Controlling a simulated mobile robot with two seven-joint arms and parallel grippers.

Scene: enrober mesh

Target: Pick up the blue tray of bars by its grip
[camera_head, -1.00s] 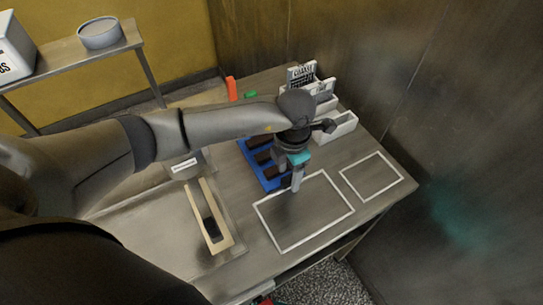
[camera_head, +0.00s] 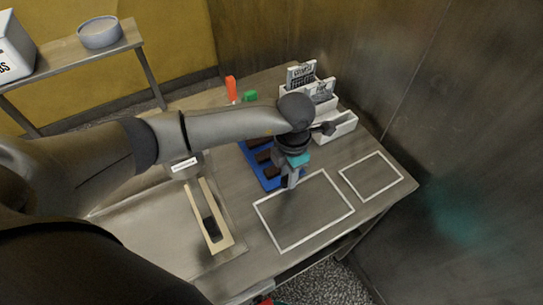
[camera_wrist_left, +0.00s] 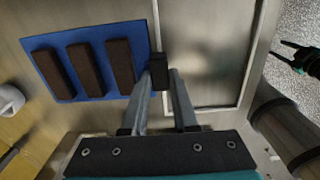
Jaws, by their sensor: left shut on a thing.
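The blue tray (camera_head: 270,183) lies on the steel table, partly hidden by my left arm in the head view. It carries dark brown bars, and three show in the left wrist view on the blue tray (camera_wrist_left: 98,92). A dark upright grip (camera_wrist_left: 159,72) stands at the tray's edge. My left gripper (camera_head: 291,183) is over that edge. In the left wrist view the fingers of my left gripper (camera_wrist_left: 163,75) are shut on the grip. A dark two-pronged shape, which looks like my right gripper (camera_wrist_left: 281,50), shows at upper right with its prongs apart, empty.
White outlined rectangles (camera_head: 304,240) and (camera_head: 370,195) mark clear table right of the tray. A wooden-framed slot (camera_head: 227,240) with a dark piece lies left. White bins with cards (camera_head: 342,124) stand behind. Orange (camera_head: 231,88) and green (camera_head: 250,96) items are at the back.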

